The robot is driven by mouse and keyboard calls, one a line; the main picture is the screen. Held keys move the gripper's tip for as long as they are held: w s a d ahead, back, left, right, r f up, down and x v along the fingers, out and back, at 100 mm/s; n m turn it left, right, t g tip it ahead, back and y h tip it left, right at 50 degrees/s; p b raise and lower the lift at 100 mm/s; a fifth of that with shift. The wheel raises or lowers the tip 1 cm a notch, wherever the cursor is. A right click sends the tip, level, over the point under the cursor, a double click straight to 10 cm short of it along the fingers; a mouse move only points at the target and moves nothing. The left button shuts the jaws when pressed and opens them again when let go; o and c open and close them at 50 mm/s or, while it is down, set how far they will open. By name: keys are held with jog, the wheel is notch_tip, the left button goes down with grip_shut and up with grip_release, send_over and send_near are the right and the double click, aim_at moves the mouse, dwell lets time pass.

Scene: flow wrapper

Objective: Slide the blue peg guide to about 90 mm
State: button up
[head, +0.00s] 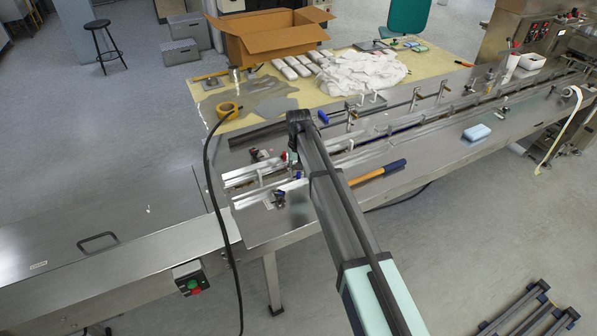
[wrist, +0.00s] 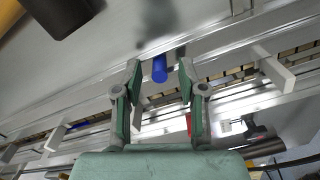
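The blue peg (wrist: 160,70) stands out from a metal rail in the wrist view, between the fingers of my gripper (wrist: 159,66). The fingers are spread, one on each side, with a visible gap to the peg on both sides. My gripper is open and holds nothing. In the head view my gripper (head: 292,159) is small and partly hidden by my arm, over the near end of the conveyor. A small blue part (head: 298,176) shows just below it; I cannot tell whether it is the same peg. No scale reading is legible.
Metal guide rails (head: 262,176) run along the machine bed. White conveyor pushers (wrist: 272,68) rise beside the rail in the wrist view. A blue-headed brush with a wooden handle (head: 378,173) lies on the bed to the right. A black cable (head: 216,190) hangs left of my arm.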

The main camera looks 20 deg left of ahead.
notch_tip(320, 180, up, 12)
dwell(0.7)
jog(key=shift+d, duration=0.1)
